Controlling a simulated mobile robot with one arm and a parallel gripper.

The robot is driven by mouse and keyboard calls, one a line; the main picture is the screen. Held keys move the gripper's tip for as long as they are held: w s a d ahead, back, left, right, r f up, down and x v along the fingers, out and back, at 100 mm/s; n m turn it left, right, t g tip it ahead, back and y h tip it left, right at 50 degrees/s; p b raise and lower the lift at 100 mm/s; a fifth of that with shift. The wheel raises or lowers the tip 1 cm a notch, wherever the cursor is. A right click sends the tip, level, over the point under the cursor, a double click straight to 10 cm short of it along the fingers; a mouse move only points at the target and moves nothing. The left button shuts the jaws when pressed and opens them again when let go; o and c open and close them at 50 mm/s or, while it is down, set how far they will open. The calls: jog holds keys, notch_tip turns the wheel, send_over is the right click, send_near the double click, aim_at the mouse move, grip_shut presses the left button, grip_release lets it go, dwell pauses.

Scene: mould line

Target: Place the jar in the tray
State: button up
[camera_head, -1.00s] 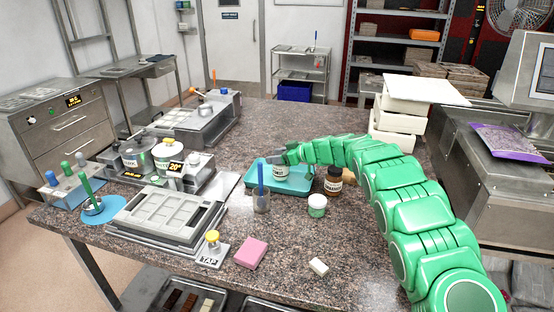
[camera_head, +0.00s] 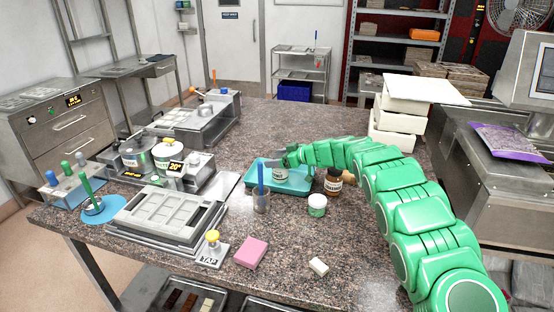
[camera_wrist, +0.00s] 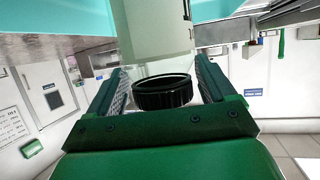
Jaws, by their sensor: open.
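A jar (camera_head: 280,175) with a pale label stands in the shallow teal tray (camera_head: 262,188), towards its back. My gripper (camera_head: 290,157) is just above and behind this jar, its fingers small and partly hidden by my arm. In the wrist view my gripper (camera_wrist: 163,85) is open, with one finger on each side of a dark lid (camera_wrist: 163,93). The jar's pale body (camera_wrist: 154,32) shows above the lid in that tilted view. I see gaps between the lid and the fingers.
A brown jar (camera_head: 333,184) stands close to the tray's right end, and a green-labelled jar (camera_head: 317,206) in front of it. A glass beaker with a blue stick (camera_head: 261,200) is at the tray's front left. The right front counter is fairly clear.

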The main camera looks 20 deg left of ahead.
jog(key=v, duration=1.1)
jog(key=shift+d+r, duration=0.2)
jog(key=shift+d, duration=0.15)
